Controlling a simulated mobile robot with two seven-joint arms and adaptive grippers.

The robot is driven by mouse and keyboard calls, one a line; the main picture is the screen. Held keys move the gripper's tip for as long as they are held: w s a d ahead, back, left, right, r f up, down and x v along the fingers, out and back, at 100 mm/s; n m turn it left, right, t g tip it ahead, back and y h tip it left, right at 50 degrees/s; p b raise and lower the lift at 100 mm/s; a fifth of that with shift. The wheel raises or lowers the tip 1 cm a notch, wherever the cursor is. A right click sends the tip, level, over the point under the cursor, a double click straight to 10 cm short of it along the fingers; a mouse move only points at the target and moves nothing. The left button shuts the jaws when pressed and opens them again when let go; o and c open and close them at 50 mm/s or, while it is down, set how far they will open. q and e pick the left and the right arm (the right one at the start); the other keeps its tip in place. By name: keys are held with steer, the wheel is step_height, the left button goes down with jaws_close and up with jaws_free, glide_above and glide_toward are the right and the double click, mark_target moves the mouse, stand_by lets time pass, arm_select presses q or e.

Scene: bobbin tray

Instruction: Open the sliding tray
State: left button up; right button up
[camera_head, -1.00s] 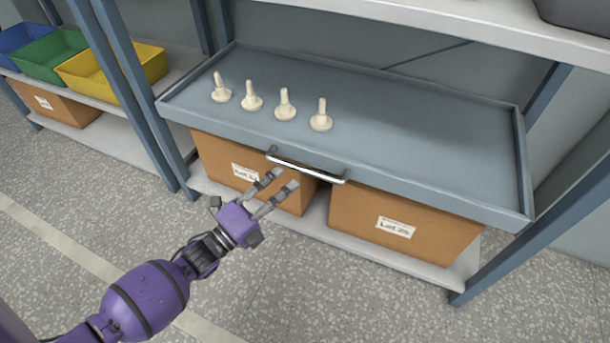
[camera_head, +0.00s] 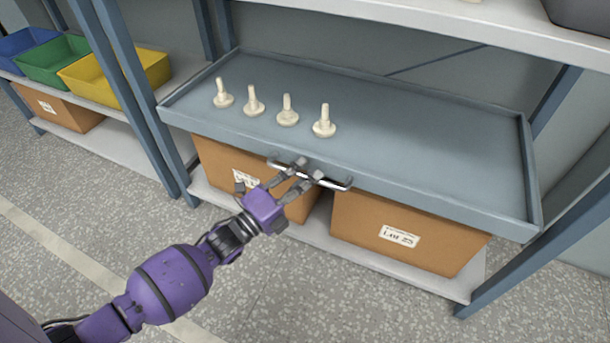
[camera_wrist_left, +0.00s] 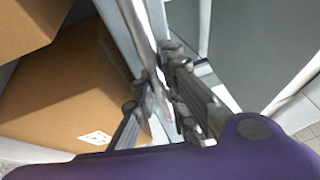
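The sliding tray (camera_head: 430,128) is a wide blue-grey tray with a raised rim, set in a shelf frame. Its silver bar handle (camera_head: 337,184) is on the front edge, left of middle. My left gripper (camera_head: 309,169) is at the handle, its two fingers still apart and reaching the bar. In the left wrist view the bar (camera_wrist_left: 133,32) runs between the fingers of the left gripper (camera_wrist_left: 157,85); firm contact cannot be made out. Several cream bobbin-like pegs (camera_head: 324,121) stand upright on the tray's left part. My right gripper is not in view.
Cardboard boxes (camera_head: 400,220) stand on the lower shelf under the tray. A second rack at left holds yellow (camera_head: 90,82), green and blue bins. A white shelf (camera_head: 440,27) is above the tray. The floor in front is clear.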

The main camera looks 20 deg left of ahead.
arm_select(q)
jaws_close()
steer(key=shift+s, duration=0.5)
steer(key=s+a+p, duration=0.1)
steer(key=s+p, duration=0.7)
steer(key=s, duration=2.2)
steer(key=shift+s+p, duration=0.35)
steer(key=shift+s, duration=0.05)
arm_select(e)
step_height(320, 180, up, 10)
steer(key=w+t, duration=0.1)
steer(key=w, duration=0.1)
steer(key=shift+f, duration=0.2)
arm_select(q)
steer(key=shift+a+f, duration=0.1)
steer(key=o, duration=0.7)
jaws_free()
